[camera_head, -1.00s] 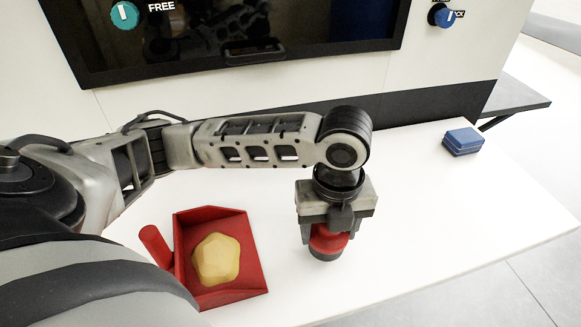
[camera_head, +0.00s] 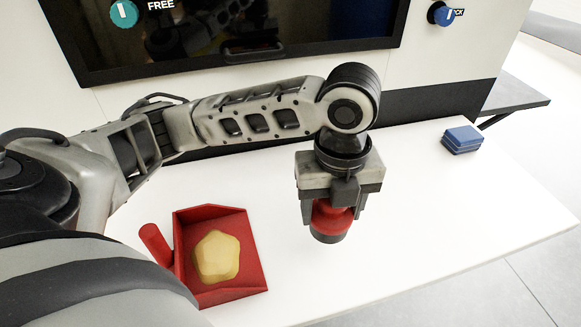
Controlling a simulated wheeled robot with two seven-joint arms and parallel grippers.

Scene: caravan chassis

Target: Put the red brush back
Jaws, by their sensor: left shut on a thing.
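The red brush (camera_head: 330,219) with a dark bottom hangs below my left gripper (camera_head: 335,205), which is shut on it. The gripper points down, and the brush looks upright and a little above the white table. Most of the brush's upper part is hidden by the gripper. A red dustpan (camera_head: 255,262) lies on the table to the left, its handle toward the left, with a pale yellow lump (camera_head: 216,257) in it. My right gripper is not in view.
A blue block or box (camera_head: 462,140) sits at the table's back right. A dark-framed panel (camera_head: 240,60) with a handle and knobs stands behind. A dark side shelf (camera_head: 515,100) is beyond the right end.

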